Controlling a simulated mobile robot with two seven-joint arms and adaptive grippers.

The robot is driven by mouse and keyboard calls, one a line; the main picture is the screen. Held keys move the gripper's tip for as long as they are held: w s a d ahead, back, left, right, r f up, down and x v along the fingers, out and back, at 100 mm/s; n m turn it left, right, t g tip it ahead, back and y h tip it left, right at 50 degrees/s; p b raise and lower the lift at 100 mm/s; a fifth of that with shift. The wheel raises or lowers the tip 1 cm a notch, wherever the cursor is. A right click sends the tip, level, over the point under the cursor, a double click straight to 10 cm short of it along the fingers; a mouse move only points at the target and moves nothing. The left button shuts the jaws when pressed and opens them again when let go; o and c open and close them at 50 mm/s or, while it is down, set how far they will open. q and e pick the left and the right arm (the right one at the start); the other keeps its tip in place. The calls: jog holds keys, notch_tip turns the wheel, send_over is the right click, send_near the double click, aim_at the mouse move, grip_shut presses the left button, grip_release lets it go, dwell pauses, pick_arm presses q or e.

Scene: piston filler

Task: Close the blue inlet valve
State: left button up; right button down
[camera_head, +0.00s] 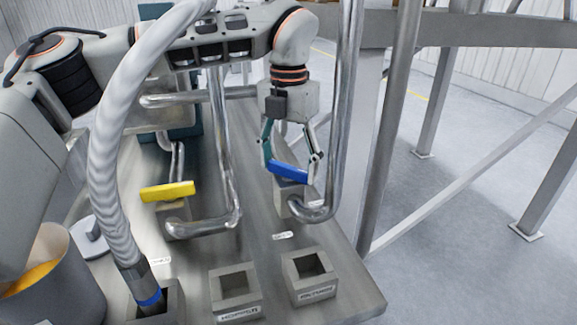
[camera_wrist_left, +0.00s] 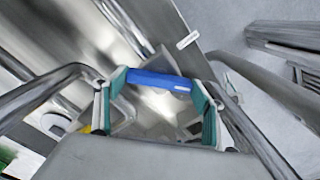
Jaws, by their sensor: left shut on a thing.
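The blue inlet valve handle (camera_head: 287,172) is a flat blue bar on a square metal block (camera_head: 287,200) at the middle right of the bench. My left gripper (camera_head: 290,166) is around the blue handle from above, with one finger at each end, and is shut on it. In the left wrist view the blue handle (camera_wrist_left: 160,80) spans between the two teal-padded fingers. A yellow handle (camera_head: 167,191) sits on another block to the left. My right gripper is not in view.
Bent steel pipes (camera_head: 325,205) run close beside the gripper. A steel frame (camera_head: 437,100) stands at the right.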

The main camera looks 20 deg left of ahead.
pick_arm(q)
jog(key=n, duration=0.3)
jog(key=shift+b, duration=0.4)
jog(key=shift+n, duration=0.9)
jog(key=shift+n+b, duration=0.5)
jog(key=shift+n, duration=0.3)
jog(key=n, duration=0.3)
jog(key=shift+b, duration=0.4)
jog(key=shift+n, duration=0.3)
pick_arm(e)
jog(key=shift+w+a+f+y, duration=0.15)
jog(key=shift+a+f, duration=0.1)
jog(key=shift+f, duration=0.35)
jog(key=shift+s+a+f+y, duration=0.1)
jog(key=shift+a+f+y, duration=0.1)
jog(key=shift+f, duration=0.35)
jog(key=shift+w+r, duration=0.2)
